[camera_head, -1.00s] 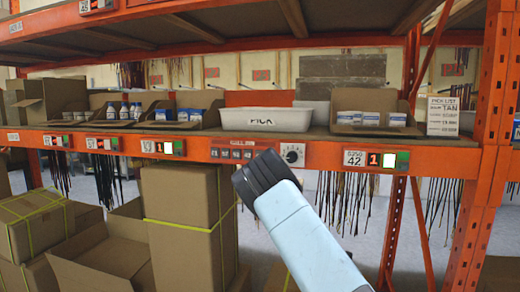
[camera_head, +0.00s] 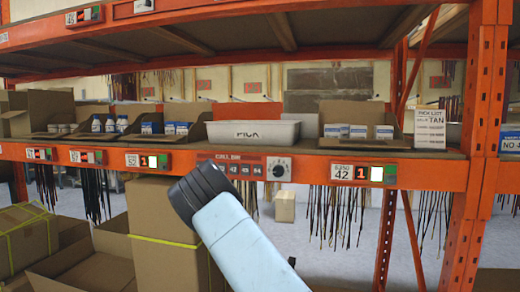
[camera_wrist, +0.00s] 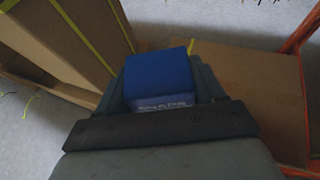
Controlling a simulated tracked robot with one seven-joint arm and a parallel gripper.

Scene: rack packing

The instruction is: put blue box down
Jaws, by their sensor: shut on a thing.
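The blue box (camera_wrist: 160,76) is held between the two fingers of my gripper (camera_wrist: 163,85) in the wrist view. A pale printed band shows along its near edge. Below and beyond it are cardboard boxes and grey floor. In the head view only my black and light blue arm shows, low in front of the shelf; the gripper and the held box are out of sight. On the shelf stands a white tote marked PICK (camera_head: 252,132). An open cardboard bin (camera_head: 355,120) to its right holds several blue and white boxes.
The orange shelf beam (camera_head: 430,172) runs across the head view, with an orange upright (camera_head: 484,130) at the right. A tall cardboard box (camera_head: 170,215) stands below the shelf at left. Another box (camera_wrist: 250,95) lies right in the wrist view. Dark straps hang under the beam.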

